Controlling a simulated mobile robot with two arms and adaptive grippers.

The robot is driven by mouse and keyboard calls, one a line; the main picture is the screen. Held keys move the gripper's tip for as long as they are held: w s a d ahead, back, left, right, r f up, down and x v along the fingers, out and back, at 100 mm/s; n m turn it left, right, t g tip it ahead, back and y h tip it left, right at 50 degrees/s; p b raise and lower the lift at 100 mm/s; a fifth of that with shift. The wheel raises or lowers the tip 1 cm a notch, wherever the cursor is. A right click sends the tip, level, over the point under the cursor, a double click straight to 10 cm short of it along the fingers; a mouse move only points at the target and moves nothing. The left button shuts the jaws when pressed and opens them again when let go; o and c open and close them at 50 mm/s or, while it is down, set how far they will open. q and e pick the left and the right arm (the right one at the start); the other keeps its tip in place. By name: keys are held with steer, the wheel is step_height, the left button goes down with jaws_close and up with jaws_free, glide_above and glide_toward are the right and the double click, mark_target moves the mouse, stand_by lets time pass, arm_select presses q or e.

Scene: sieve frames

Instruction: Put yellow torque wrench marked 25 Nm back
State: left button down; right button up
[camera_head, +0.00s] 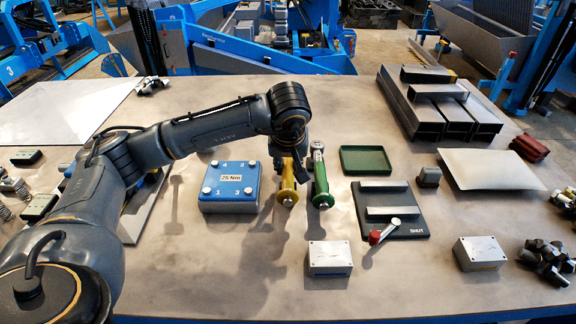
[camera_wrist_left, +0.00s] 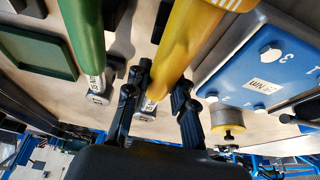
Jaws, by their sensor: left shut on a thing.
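The yellow torque wrench (camera_head: 287,184) is at mid-table, its handle end towards me; it also shows in the left wrist view (camera_wrist_left: 192,38). My left gripper (camera_head: 284,152) reaches down over it, shut on it; in the left wrist view, the fingers (camera_wrist_left: 162,90) stand on both sides of the wrench. A green wrench (camera_head: 321,181) is just right of it, roughly parallel, and shows in the left wrist view (camera_wrist_left: 84,38). A blue block (camera_head: 226,196) labelled 25 Nm, with numbered white bolts, is to the left. I cannot tell whether the yellow wrench touches the table.
A red-capped tool (camera_head: 383,232) leans there. A small metal box (camera_head: 330,258) is in front. Metal channels (camera_head: 425,112) lie at the back right.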

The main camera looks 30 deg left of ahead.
arm_select(q)
steer(key=shift+f, duration=0.4)
steer(key=shift+f, duration=0.1)
steer(key=shift+f, duration=0.15)
steer(key=c, duration=1.1)
jaws_free()
steer(key=shift+r, duration=0.2)
steer(key=b+v, duration=0.1)
steer(key=v, duration=1.1)
